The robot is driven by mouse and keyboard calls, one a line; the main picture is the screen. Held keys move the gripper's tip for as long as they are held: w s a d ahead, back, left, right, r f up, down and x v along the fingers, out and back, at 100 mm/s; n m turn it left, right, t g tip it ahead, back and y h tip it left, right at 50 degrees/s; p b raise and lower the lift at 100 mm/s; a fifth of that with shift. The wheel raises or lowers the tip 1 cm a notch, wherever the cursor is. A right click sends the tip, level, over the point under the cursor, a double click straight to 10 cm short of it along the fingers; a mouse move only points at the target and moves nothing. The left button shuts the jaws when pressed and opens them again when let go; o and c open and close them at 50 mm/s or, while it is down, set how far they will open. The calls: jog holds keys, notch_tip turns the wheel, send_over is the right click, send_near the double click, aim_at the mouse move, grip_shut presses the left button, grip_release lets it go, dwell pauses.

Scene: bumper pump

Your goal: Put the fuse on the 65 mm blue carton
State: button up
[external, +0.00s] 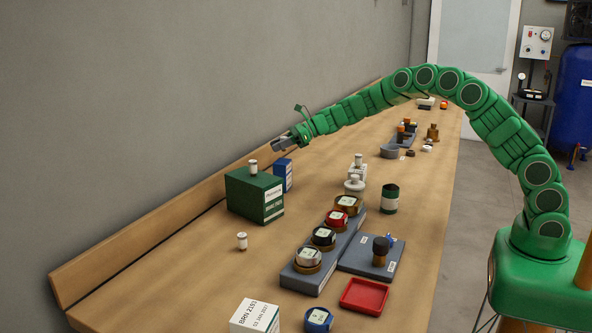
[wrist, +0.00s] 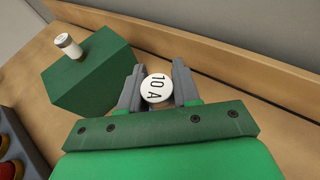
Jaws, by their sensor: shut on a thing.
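My gripper (external: 281,145) is above the blue carton (external: 284,176) at the wall side of the bench. In the wrist view my gripper (wrist: 158,80) is shut on a white-capped fuse (wrist: 156,88) marked "10 A", held end-on to the camera. The held fuse cannot be made out in the external view, so its gap to the carton is unclear. The blue carton stands upright behind the larger green carton and is partly hidden by it. The wrist view does not show the blue carton.
The green carton (external: 253,197) carries another fuse (external: 253,167); both show in the wrist view. A third fuse (external: 242,241) stands on the bench. A raised wooden ledge (external: 160,225) runs along the wall. A grey rack (external: 317,271) with several round parts lies nearer.

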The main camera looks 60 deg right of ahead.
aim_at(278, 161)
jog(key=shift+w+f, duration=0.4)
jog(key=shift+f, duration=1.5)
jog(key=shift+f, duration=0.1)
jog(key=o, duration=1)
jog(key=shift+s+d+r, duration=0.2)
jog(key=shift+s+r, duration=0.1)
jog(key=v, duration=1.1)
jog(key=shift+s+r, duration=0.1)
jog(key=shift+r, duration=0.05)
